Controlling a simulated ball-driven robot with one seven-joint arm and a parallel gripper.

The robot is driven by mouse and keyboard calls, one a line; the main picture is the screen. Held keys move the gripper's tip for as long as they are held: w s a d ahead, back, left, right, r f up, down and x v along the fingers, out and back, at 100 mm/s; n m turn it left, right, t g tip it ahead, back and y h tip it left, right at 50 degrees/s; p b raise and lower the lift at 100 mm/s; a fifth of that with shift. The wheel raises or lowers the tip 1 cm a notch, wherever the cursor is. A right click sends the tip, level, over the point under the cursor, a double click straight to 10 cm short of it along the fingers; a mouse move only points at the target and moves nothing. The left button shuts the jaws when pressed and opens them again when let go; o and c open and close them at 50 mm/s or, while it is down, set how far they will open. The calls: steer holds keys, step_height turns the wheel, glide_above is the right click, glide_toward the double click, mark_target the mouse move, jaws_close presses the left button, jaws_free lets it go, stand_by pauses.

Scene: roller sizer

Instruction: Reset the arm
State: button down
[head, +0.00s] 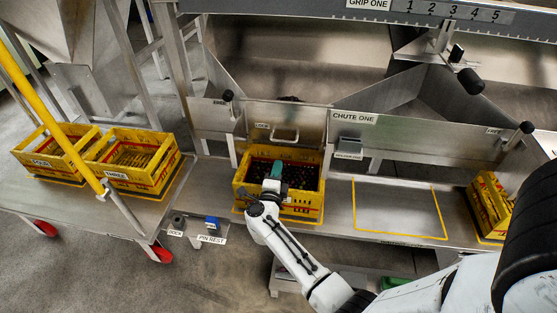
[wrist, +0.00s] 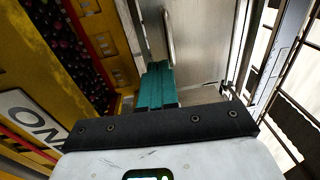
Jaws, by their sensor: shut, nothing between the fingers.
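My white arm (head: 290,245) reaches from the lower right of the head view to the yellow crate under the chute. My gripper (head: 277,168) is over this crate. In the wrist view its teal fingers (wrist: 155,88) are together with nothing between them. The yellow crate (head: 308,212) holds dark round fruit. In the wrist view the crate's wall (wrist: 40,70) is on the left, with a label partly reading ONE. A steel gate with a handle (head: 285,137) stands behind the crate and also shows past the fingers in the wrist view (wrist: 190,45).
Crates FOUR (head: 42,163) and THREE (head: 117,176) stand on a wheeled cart at left. A yellow-outlined bench space (head: 395,208) right of the fruit crate is empty. Another yellow crate (head: 484,215) stands farther right. CHUTE ONE (head: 400,130) and a steel beam (head: 300,8) are above the bench.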

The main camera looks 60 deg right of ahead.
steer(key=f+p+v, duration=0.1)
steer(key=v, duration=0.5)
steer(key=shift+a, duration=0.2)
steer(key=w+a+r+n+t+y, duration=0.6)
steer(key=w+a+n+t+y, duration=0.45)
steer(key=n, duration=0.35)
steer(key=s+a+f+n+g+y, duration=0.1)
steer(key=s+a+f+n+y, duration=0.15)
steer(key=a+n+y, duration=0.35)
steer(key=s+a+f+n+g+y, duration=0.1)
steer(key=s+a+n+g+y, duration=0.1)
steer(key=s+a+n+y, duration=0.4)
steer(key=s+f+n+g+h, duration=0.2)
steer(key=s+n+g+h, duration=0.35)
steer(key=s+g, duration=1.1)
steer(key=s+r+t+p, duration=0.2)
steer(key=r+p, duration=0.8)
steer(key=s+r+t+p, duration=0.2)
steer(key=s+r+p, duration=0.1)
steer(key=r+p, duration=0.7)
steer(key=shift+r+y+p, duration=0.3)
steer(key=shift+r+p, duration=0.05)
steer(key=shift+r, duration=0.25)
